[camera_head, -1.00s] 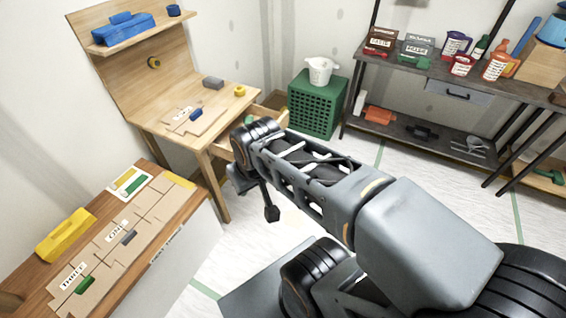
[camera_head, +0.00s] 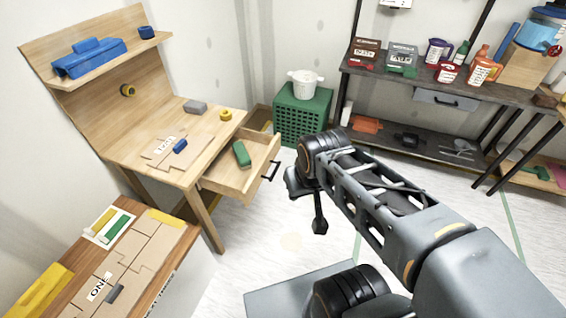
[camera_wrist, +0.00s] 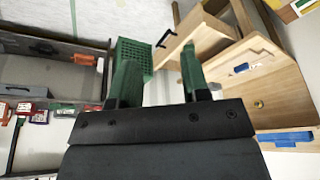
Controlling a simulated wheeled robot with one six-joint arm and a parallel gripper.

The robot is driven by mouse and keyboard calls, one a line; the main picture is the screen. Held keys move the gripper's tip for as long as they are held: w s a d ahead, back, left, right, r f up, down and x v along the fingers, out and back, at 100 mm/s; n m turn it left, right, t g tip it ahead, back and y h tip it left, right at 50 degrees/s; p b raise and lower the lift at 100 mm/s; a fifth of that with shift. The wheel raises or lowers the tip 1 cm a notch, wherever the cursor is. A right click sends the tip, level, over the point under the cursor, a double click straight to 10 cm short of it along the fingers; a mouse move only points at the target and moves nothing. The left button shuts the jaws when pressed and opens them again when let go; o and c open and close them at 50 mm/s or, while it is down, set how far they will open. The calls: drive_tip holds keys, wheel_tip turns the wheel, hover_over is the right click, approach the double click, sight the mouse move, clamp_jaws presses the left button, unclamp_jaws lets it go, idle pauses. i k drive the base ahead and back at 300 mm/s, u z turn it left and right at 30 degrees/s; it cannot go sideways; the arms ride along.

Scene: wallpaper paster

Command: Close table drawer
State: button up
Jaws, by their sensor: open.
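The wooden table (camera_head: 135,145) stands at the left, with its drawer (camera_head: 232,185) pulled out toward the right. The drawer has a black bar handle (camera_head: 271,171) on its front, and a green block (camera_head: 241,153) lies inside. My arm's end is to the right of the drawer front, apart from it in the head view. In the wrist view, my gripper (camera_wrist: 157,52) is open, with two green fingers and nothing held. The drawer front (camera_wrist: 178,42) and handle (camera_wrist: 166,37) appear ahead, partly behind the right-hand finger.
A green crate (camera_head: 302,118) with a white pot (camera_head: 305,83) stands behind the drawer. A dark shelf unit (camera_head: 435,85) fills the back right. A low cabinet (camera_head: 150,262) with cardboard pieces is at the front left.

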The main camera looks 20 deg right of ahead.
sight(225, 176)
drive_tip(key=z, duration=0.1)
drive_tip(key=i, duration=0.9)
drive_tip(key=u, duration=0.4)
